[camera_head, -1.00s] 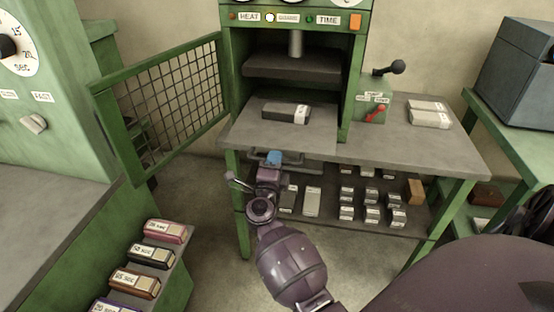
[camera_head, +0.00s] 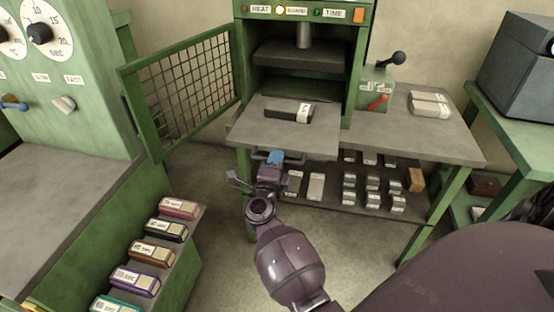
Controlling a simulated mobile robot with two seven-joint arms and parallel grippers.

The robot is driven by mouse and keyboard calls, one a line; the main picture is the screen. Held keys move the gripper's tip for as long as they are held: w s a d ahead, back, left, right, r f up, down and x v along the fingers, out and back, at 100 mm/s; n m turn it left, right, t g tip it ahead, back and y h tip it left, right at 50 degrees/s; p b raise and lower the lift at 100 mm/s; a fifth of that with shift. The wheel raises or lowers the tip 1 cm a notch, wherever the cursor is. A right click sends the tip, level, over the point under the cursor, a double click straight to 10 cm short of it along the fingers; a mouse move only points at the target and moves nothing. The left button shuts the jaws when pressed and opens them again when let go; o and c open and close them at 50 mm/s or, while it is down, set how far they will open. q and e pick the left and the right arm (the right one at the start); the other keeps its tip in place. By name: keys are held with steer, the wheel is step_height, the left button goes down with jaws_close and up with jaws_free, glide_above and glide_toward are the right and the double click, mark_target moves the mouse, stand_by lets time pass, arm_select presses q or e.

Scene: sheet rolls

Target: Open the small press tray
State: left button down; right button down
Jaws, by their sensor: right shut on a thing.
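The press tray (camera_head: 262,136) is a flat grey plate at the opening of the green press (camera_head: 356,90), partly slid out toward me. A dark block with a white label (camera_head: 289,112) lies on it. A grey handle (camera_head: 256,156) sits below its front edge. My right gripper (camera_head: 273,160) is at this handle, shut on it; the fingers are small and partly hidden by the wrist. My left gripper is out of view.
The mesh door (camera_head: 185,95) stands open at the left. A lever box (camera_head: 374,92) and pale packs (camera_head: 429,104) are on the bench right of the tray. Several small blocks fill the lower shelf (camera_head: 335,199). Labelled blocks (camera_head: 151,252) stand on a rack at lower left.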

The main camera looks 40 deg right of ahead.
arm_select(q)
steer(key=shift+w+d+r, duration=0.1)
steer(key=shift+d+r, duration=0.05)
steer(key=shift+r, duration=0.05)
arm_select(e)
steer(key=c, duration=1.1)
jaws_free()
steer(key=shift+c, duration=0.2)
steer(key=shift+a+f, duration=0.1)
